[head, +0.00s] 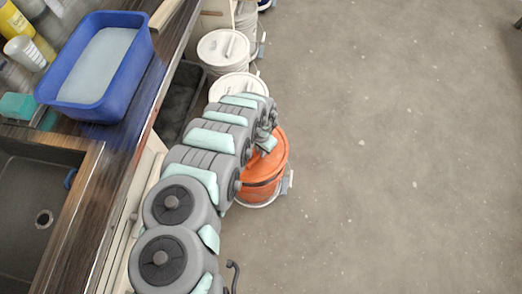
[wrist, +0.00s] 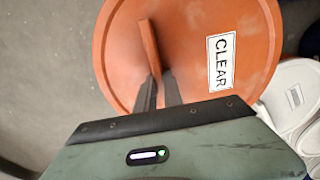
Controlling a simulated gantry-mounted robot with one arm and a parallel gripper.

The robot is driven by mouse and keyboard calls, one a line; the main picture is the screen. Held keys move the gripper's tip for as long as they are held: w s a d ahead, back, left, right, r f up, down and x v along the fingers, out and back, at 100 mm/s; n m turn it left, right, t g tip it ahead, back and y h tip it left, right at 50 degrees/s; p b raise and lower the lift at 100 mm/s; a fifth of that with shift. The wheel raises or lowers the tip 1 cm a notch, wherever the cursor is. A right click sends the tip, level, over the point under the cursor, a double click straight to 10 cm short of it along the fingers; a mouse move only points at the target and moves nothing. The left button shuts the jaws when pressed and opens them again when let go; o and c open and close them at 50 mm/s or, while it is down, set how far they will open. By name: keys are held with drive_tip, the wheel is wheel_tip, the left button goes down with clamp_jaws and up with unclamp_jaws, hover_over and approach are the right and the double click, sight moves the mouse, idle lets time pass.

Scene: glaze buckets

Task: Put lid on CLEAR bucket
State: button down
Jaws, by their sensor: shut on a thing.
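The orange round lid (wrist: 190,20) carries a white label reading CLEAR and has an upright ridge handle. In the wrist view my gripper (wrist: 159,85) has its two dark fingers closed on the handle's near end. In the head view my gripper (head: 268,145) is over the orange lid (head: 272,165), partly hidden by my arm. The pale rim of a bucket (head: 262,204) shows just below the lid, with a small tab at its right. Whether the lid touches or sits fully on that bucket cannot be told.
White lidded buckets (head: 222,48) stand in a row behind, along the counter; one also shows in the wrist view (wrist: 290,85). A blue basin (head: 140,55) and a sink (head: 40,200) are on the left. The floor (head: 400,150) at right is clear.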

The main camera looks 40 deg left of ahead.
drive_tip(key=shift+f+b, duration=2.05)
drive_tip(key=shift+f, duration=0.15)
drive_tip(key=shift+f+b, duration=0.3)
drive_tip(key=shift+f, duration=0.4)
drive_tip(key=shift+s+p, duration=0.1)
drive_tip(key=shift+p, duration=0.3)
drive_tip(key=shift+f, duration=0.9)
idle(0.3)
drive_tip(key=c, duration=0.9)
unclamp_jaws()
drive_tip(key=shift+r, duration=0.1)
